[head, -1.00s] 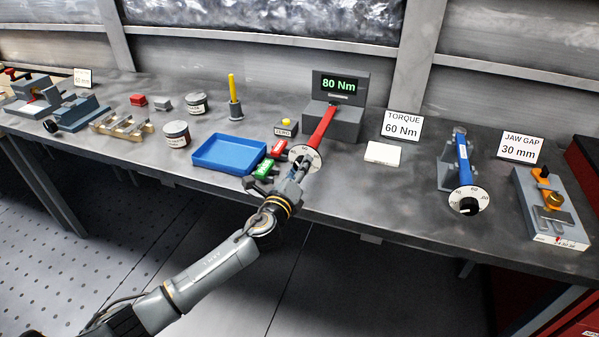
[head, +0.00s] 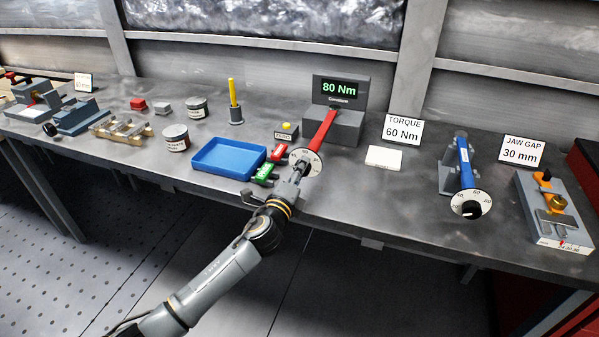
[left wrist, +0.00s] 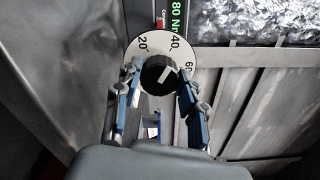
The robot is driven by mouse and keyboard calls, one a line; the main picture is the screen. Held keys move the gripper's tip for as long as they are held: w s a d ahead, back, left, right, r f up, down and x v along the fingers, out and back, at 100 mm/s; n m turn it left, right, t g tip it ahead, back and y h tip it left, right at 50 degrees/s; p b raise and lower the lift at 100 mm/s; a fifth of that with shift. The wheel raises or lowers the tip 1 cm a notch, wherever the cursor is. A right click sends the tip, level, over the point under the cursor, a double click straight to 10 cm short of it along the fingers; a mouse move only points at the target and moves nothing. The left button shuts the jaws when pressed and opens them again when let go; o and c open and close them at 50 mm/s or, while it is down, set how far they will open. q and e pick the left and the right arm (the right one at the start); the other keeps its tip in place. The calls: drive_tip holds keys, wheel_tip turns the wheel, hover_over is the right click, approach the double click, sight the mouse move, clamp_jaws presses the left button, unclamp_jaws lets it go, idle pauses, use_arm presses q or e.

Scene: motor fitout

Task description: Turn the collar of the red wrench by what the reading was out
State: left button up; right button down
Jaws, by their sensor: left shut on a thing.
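The red wrench (head: 321,130) rests on the grey torque tester (head: 345,123), whose display (head: 339,89) reads 80 Nm. Its round white dial (head: 313,165) faces the bench front. In the left wrist view the dial (left wrist: 144,44) shows 20, 40 and 60 around a black collar (left wrist: 156,74); the collar's white mark points roughly between 40 and 60. My left gripper (head: 301,170) is shut on this collar, with blue-grey fingers (left wrist: 158,82) on either side in the wrist view. A card (head: 403,130) reads TORQUE 60 Nm. My right gripper is not in view.
A blue tray (head: 213,172), red and green tags (head: 264,172) and a yellow-button box (head: 286,130) lie left of the wrench. A white block (head: 384,156) lies right. A blue wrench (head: 465,160) in a stand and a jaw-gap fixture (head: 552,215) are farther right.

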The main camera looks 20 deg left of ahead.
use_arm(q)
drive_tip(key=o, duration=1.1)
drive_tip(key=shift+o, duration=0.2)
drive_tip(key=s, duration=1.2)
drive_tip(key=shift+a, duration=0.25)
drive_tip(key=shift+f, duration=0.1)
